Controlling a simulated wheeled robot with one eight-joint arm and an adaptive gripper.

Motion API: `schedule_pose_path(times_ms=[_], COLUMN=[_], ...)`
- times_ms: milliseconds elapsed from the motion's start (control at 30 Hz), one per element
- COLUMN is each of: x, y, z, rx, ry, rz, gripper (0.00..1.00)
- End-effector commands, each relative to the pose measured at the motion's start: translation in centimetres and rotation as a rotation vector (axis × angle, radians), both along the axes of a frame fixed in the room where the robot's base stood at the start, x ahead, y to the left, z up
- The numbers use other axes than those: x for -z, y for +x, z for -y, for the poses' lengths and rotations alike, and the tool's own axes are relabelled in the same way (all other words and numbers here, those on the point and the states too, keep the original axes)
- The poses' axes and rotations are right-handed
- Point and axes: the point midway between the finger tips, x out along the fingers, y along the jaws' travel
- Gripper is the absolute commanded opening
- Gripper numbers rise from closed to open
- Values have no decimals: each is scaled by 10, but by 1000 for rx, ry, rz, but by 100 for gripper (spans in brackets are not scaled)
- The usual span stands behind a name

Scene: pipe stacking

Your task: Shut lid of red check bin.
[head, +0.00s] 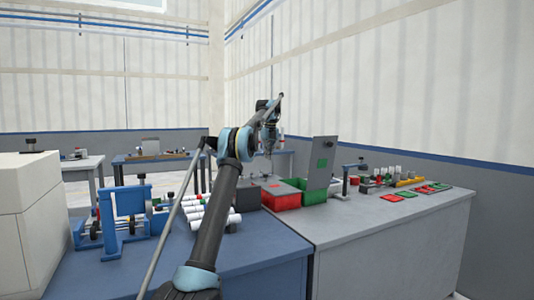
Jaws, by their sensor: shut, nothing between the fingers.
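My gripper (269,155) points down above and behind the red bin, small in the picture, shut and empty. I cannot tell whether it touches the lid.
White pipes (213,213) lie on the blue bench at left, beside a blue fixture (125,210). A dark box (248,195) stands left of the red bin. Red and green plates (418,190) lie at right. The grey bench's front (350,225) is clear.

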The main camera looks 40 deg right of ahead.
Motion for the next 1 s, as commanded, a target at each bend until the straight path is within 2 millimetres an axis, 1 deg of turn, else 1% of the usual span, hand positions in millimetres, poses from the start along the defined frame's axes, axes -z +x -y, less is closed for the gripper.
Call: schedule_pose_path(times_ms=[33, 200, 333, 500, 700, 1000], x=[10, 41, 61, 79, 89, 92], y=[6, 23, 32, 41, 45, 46], z=[1, 3, 3, 2, 1, 1], rx=[-1, -3, -4, -6, -7, -8], ry=[0, 0, -1, 0, 0, 0], rz=[0, 0, 0, 0, 0, 1], gripper=[0, 0, 0, 0, 0, 0])
